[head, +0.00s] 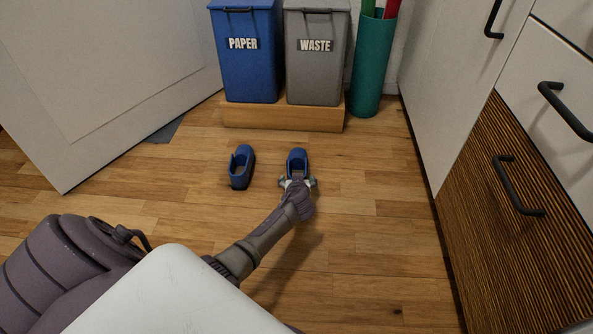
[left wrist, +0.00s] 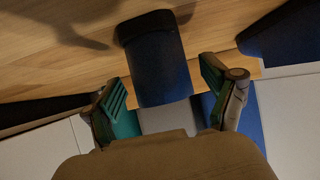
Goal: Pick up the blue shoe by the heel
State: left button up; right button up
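One blue shoe (head: 298,160) sits on the wooden floor with its toe toward the bins and its heel toward me. My left gripper (head: 297,183) is at its heel end, with one finger on each side. In the left wrist view, that shoe (left wrist: 160,65) shows between the spread fingers of my left gripper (left wrist: 168,100), with a gap on both sides. The gripper is open and holds nothing. A second blue shoe (head: 242,167) stands to the left, and part of it shows in the left wrist view (left wrist: 285,32). My right gripper is not in view.
A blue paper bin (head: 245,70) and a grey waste bin (head: 316,75) stand on a wooden plinth (head: 283,117) behind the shoes. A teal cylinder (head: 370,65) is beside them. Drawers (head: 510,190) line the right; a white door (head: 110,90) stands left.

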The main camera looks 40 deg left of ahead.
pick_arm(q)
jog(key=c, duration=1)
jog(key=shift+o, duration=0.2)
notch_tip(320, 180, up, 6)
jog(key=p, duration=0.5)
